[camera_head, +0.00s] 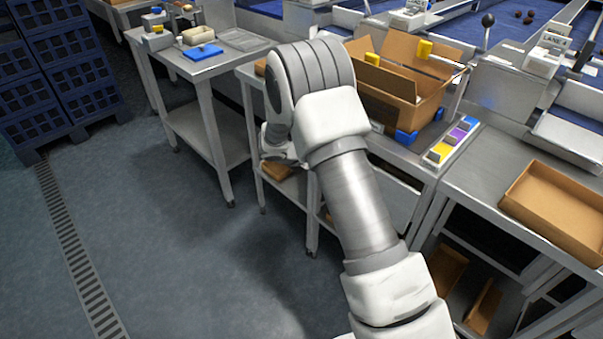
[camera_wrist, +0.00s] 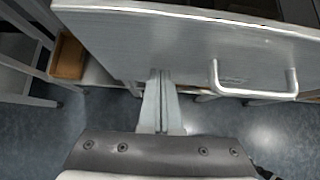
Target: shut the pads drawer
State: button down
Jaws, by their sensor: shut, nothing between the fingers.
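The pads drawer's grey metal front (camera_wrist: 170,45) fills the upper part of the wrist view, with its bar handle (camera_wrist: 255,90) on the right. A dark gap behind its top edge shows at the upper right; I cannot tell how far the drawer stands out. My gripper (camera_wrist: 160,76) is shut and empty, its fingertips at the drawer front, left of the handle. I cannot tell whether they touch it. In the head view my arm hides the fingers and much of the drawer; a pale panel of its front (camera_head: 397,207) shows right of the arm.
A cardboard box (camera_head: 390,88) and coloured pads (camera_head: 452,140) are on the bench above. A brown tray (camera_head: 560,200) lies on the right table. A steel table (camera_head: 205,68) stands at the left. The floor (camera_head: 170,230) left of my arm is clear.

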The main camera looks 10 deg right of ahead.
jog(key=w+d, duration=0.2)
jog(key=d, duration=0.1)
jog(key=shift+w+d, duration=0.15)
jog(key=shift+w, duration=0.05)
jog(key=shift+w+d, duration=0.1)
jog(key=shift+d, duration=0.05)
jog(key=shift+d+r, duration=0.1)
jog(key=shift+d, duration=0.1)
jog(key=shift+a, duration=0.1)
